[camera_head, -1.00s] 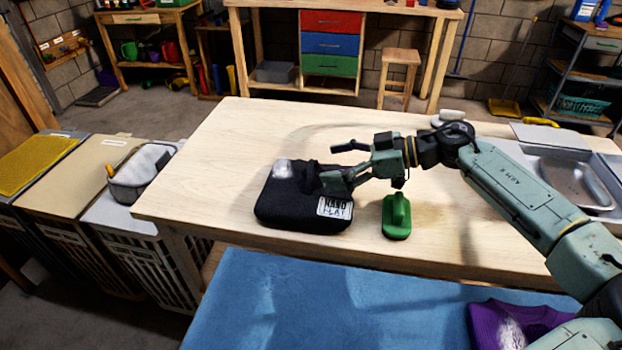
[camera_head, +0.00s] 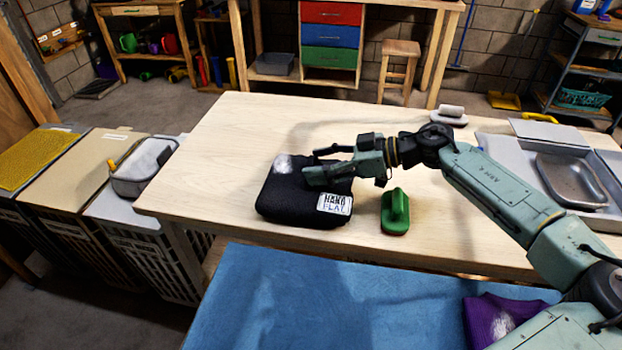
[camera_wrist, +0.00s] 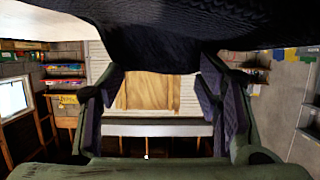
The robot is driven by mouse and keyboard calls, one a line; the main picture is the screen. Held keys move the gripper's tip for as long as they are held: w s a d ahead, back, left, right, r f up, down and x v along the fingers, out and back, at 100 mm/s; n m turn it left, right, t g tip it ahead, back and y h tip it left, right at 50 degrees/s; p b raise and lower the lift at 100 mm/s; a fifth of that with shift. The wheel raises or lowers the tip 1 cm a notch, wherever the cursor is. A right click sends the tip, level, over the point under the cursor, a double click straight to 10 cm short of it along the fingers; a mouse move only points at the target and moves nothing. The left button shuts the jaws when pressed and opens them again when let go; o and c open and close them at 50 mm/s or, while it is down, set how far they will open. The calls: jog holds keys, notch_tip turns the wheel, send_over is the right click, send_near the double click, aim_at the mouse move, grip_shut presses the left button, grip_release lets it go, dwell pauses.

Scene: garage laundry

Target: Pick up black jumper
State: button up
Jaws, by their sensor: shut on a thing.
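The black jumper (camera_head: 283,203) lies folded in a thick bundle on the wooden table, with a pale patch at its back left and a white label with dark lettering at its front right. My gripper (camera_head: 316,166) reaches over it from the right and is shut on its upper part. In the wrist view the jumper (camera_wrist: 190,30) is a dark ribbed fabric filling the top. The exact grip is partly hidden by the fingers. The jumper appears to rest on the table still.
A green brush (camera_head: 396,212) stands just right of the jumper. A metal basin (camera_head: 572,182) is at the right, a grey-white object (camera_head: 449,116) at the back. A purple cloth (camera_head: 495,318) lies on the blue surface (camera_head: 290,300) in front. Bins stand at left. The table's left part is clear.

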grip_shut()
dwell(0.4)
jog(key=shift+r, duration=0.1)
